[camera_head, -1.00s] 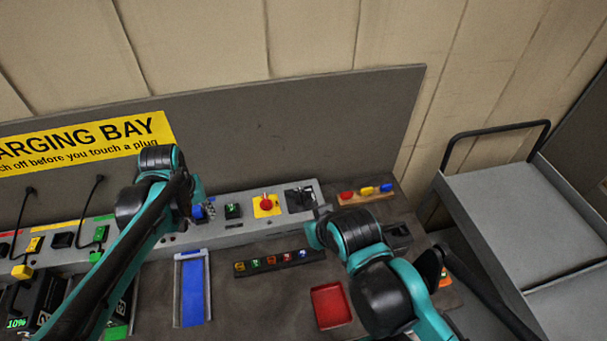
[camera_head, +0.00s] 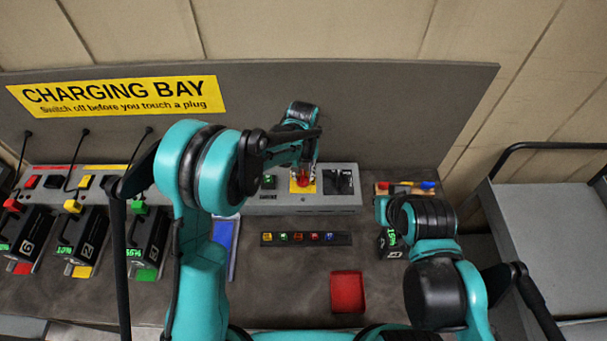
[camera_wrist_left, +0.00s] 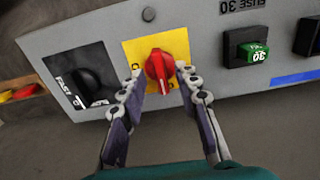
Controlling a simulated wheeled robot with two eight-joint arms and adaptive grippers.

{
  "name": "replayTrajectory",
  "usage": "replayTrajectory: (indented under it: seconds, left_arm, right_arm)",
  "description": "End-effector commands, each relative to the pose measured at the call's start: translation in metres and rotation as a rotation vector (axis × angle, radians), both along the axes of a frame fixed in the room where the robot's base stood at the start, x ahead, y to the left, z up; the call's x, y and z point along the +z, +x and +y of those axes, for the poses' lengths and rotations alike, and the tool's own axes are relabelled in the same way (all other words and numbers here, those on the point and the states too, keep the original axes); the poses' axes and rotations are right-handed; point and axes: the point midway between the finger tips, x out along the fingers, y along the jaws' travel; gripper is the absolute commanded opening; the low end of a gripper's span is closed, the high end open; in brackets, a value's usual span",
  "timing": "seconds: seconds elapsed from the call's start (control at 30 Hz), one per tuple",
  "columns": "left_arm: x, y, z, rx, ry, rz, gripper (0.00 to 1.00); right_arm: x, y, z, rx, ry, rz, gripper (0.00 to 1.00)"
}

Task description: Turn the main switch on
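The main switch is a red knob (camera_head: 303,178) on a yellow plate (camera_head: 293,188), set in the grey panel. In the left wrist view the red knob (camera_wrist_left: 159,68) sits between my left gripper's (camera_wrist_left: 160,73) two fingertips, its grip bar nearly upright in that picture. The fingers are spread on either side, with a small gap at the knob's bar. In the head view my left gripper (camera_head: 303,172) is over the switch and partly covers it. My right arm is at the right of the bench; its fingers are hidden.
Beside the switch are a black rotary selector (camera_wrist_left: 86,87) and a green fuse (camera_wrist_left: 254,52). A red tray (camera_head: 347,292), a blue tray (camera_head: 223,246) and a strip of coloured buttons (camera_head: 305,239) lie in front. Several batteries (camera_head: 91,236) stand at left; a trolley (camera_head: 545,225) is at right.

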Motion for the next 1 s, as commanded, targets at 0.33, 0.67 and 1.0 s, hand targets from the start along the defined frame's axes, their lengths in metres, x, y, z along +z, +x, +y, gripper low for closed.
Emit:
replayTrajectory:
  seconds: [0.33, 0.67, 1.0]
  left_arm:
    - [-0.0070, -0.0001, 0.0001, 0.000, 0.000, 0.000, 0.32]
    - [-0.0068, -0.0001, 0.0001, 0.000, 0.000, 0.000, 0.00]
    - [-0.0078, -0.0001, 0.0002, -0.072, 0.000, 0.000, 0.00]
  right_arm:
    - [-0.0007, 0.0001, 0.0000, 0.000, 0.000, 0.000, 0.00]
    - [-0.0007, 0.0000, 0.0000, 0.000, 0.000, 0.000, 0.00]
    - [-0.0055, 0.0000, 0.0000, 0.000, 0.000, 0.000, 0.00]
